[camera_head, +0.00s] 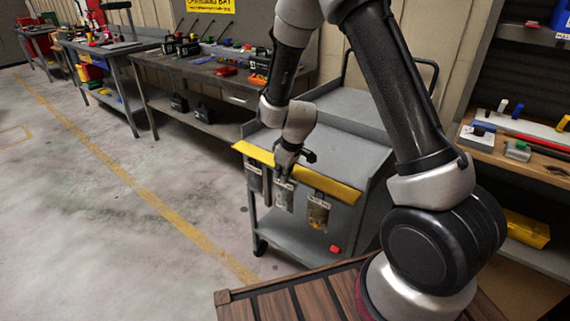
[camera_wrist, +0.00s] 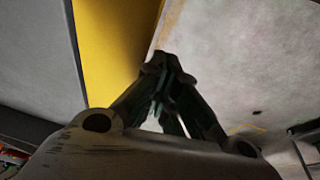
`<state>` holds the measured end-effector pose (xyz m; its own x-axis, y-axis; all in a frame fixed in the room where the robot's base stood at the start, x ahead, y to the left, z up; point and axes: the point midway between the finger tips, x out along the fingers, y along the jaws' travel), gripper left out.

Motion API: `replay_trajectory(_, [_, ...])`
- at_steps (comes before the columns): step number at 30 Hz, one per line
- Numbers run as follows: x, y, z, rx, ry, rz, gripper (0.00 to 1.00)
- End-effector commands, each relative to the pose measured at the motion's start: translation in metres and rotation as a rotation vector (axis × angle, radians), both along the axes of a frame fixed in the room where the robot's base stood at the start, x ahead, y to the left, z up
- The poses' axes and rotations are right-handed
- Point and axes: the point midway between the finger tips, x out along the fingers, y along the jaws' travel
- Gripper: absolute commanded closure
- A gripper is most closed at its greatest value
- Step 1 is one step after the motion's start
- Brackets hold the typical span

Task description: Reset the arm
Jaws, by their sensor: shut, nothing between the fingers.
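My arm reaches up and over to the grey cart, and my gripper (camera_head: 283,178) hangs pointing down by the cart's yellow front edge. In the wrist view my gripper (camera_wrist: 160,60) is shut, its fingertips together with nothing seen between them. The yellow strip (camera_wrist: 112,45) lies just left of the fingers there. In the head view the gripper partly covers the middle one of the labelled holders on the cart's front. I cannot tell whether it touches the strip or the holder.
The grey cart (camera_head: 350,109) has a bare top and several holders, one at the right (camera_head: 318,212). A red object (camera_head: 335,249) lies on its lower shelf. A workbench (camera_head: 215,72) with tools stands behind left. Shelves (camera_head: 520,150) stand close at right. The floor at left is open.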

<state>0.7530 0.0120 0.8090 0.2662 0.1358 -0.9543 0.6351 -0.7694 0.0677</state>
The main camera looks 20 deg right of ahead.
Motion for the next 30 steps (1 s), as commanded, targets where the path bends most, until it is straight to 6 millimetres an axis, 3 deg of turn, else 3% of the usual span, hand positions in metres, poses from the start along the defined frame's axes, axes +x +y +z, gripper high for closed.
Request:
replay_trajectory(9, [-0.019,-0.009,0.068,0.000,-0.002,0.001,1.00])
replay_trajectory(17, [-0.028,-0.013,0.089,0.007,0.015,-0.030,1.00])
replay_trajectory(20, [-0.049,-0.017,0.084,0.010,0.112,-0.100,1.00])
replay_trajectory(23, [-0.087,-0.026,0.083,-0.010,0.239,-0.174,1.00])
replay_trajectory(30, [-0.153,-0.063,0.151,-0.029,0.335,-0.352,1.00])
